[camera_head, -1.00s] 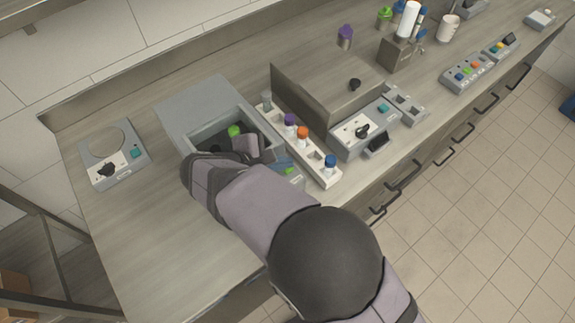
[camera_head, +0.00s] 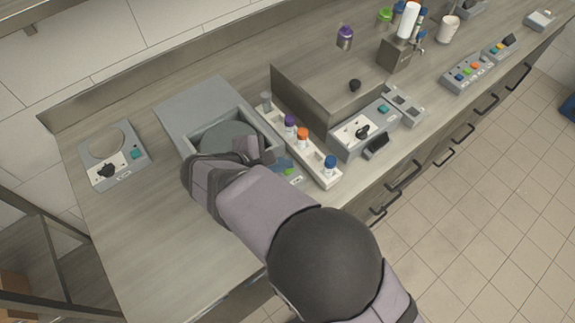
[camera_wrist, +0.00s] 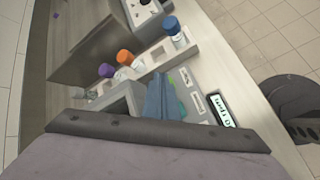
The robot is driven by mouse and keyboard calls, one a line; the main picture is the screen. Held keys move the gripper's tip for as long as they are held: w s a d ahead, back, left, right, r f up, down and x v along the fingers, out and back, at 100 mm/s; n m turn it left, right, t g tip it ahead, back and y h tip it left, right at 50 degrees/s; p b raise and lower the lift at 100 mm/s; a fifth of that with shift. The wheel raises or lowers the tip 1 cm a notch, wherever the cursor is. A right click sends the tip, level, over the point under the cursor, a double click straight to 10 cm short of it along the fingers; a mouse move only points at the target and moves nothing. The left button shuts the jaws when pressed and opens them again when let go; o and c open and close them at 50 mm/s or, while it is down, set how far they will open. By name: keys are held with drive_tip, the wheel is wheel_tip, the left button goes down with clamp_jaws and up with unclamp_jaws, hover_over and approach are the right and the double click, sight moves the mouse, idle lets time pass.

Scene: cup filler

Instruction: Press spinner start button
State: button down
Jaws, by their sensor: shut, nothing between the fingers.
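The spinner is a grey box (camera_head: 196,107) with a square well. A smooth grey-green disc (camera_head: 222,135) fills the well, its near part hidden by my arm. A green button (camera_head: 289,171) shows on the spinner's front panel; in the wrist view, green (camera_wrist: 185,76) shows beside my fingers. A small lit display (camera_wrist: 222,110) on that panel seems to read 0 rpm. My gripper (camera_head: 284,163) is shut and empty, its blue-grey fingers over the panel by the button. I cannot tell whether they touch it.
A white rack (camera_head: 318,165) with purple-, orange- and blue-capped vials stands close to the right of the spinner. A device with a black knob (camera_head: 362,131) is beyond it. The counter front-left is clear.

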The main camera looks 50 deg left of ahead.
drive_tip(key=shift+r+p, duration=0.4)
drive_tip(key=shift+r, duration=0.3)
drive_tip(key=shift+r+p, duration=1.85)
drive_tip(key=shift+r, duration=0.7)
drive_tip(key=w+d+m+g+h, duration=0.25)
drive_tip(key=w+d+m, duration=0.25)
drive_tip(key=w+d, duration=0.45)
drive_tip(key=w+d+m+g+h, duration=0.25)
drive_tip(key=w+d+m, duration=0.35)
drive_tip(key=d, duration=0.7)
drive_tip(key=s+d+f+m+g+y, duration=0.1)
drive_tip(key=s+d+m+g+y, duration=0.1)
drive_tip(key=d+m, duration=0.6)
drive_tip(key=s+d+f+m+g+y, duration=0.1)
drive_tip(key=s+d+m, duration=0.3)
drive_tip(key=d+m, duration=0.5)
drive_tip(key=d+g+y, duration=0.1)
drive_tip(key=d, duration=0.8)
drive_tip(key=shift+s+d, duration=0.3)
drive_tip(key=shift+d, duration=0.05)
